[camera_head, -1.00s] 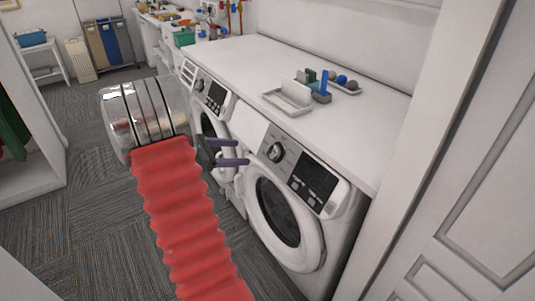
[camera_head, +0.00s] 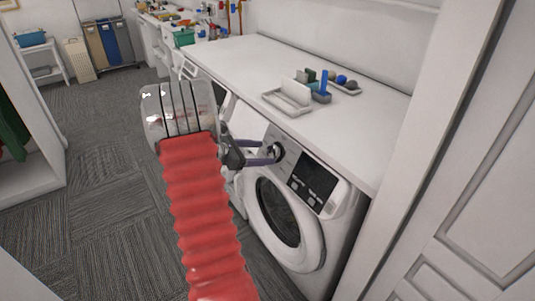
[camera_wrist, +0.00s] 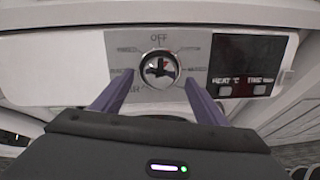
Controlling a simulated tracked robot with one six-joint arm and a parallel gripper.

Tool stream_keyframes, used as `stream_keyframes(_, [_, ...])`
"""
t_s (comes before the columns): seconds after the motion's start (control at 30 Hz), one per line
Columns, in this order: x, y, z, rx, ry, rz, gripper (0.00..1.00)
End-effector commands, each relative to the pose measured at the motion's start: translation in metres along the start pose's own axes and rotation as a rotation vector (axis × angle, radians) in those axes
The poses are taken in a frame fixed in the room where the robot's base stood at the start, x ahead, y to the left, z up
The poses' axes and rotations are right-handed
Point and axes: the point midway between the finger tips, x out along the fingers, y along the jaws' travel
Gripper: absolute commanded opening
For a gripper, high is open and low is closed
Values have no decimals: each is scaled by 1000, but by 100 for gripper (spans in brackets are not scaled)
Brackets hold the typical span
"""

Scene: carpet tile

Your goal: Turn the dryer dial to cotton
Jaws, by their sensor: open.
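The dryer (camera_head: 318,235) is the nearer white front-loader under the counter. Its round chrome dial (camera_wrist: 160,69) sits on a grey panel, with OFF printed above it. Other labels around the dial are too blurred or covered to read, so I cannot pick out cotton or tell where the dial points. My gripper (camera_wrist: 159,82) is open, with its purple fingers on the left and right of the dial in the wrist view. In the head view my gripper (camera_head: 274,154) reaches the panel at the dial. I cannot tell whether the fingers touch it.
A dark display (camera_wrist: 245,64) marked HEAT and TIME is right of the dial. The white counter (camera_head: 235,65) overhangs the machines and carries a tray (camera_head: 287,104) and small items. A white door (camera_head: 470,200) stands at the right. Carpet floor is clear at left.

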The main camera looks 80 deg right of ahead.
Motion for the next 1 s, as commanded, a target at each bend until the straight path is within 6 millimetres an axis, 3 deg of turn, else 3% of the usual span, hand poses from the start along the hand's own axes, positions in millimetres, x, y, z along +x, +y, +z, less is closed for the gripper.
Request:
stream_keyframes(0.23, [29, 0, 0, 1, 0, -1, 66])
stream_keyframes(0.6, [34, 0, 0, 1, 0, 1, 66])
stream_keyframes(1.0, [33, 0, 0, 1, 0, 1, 39])
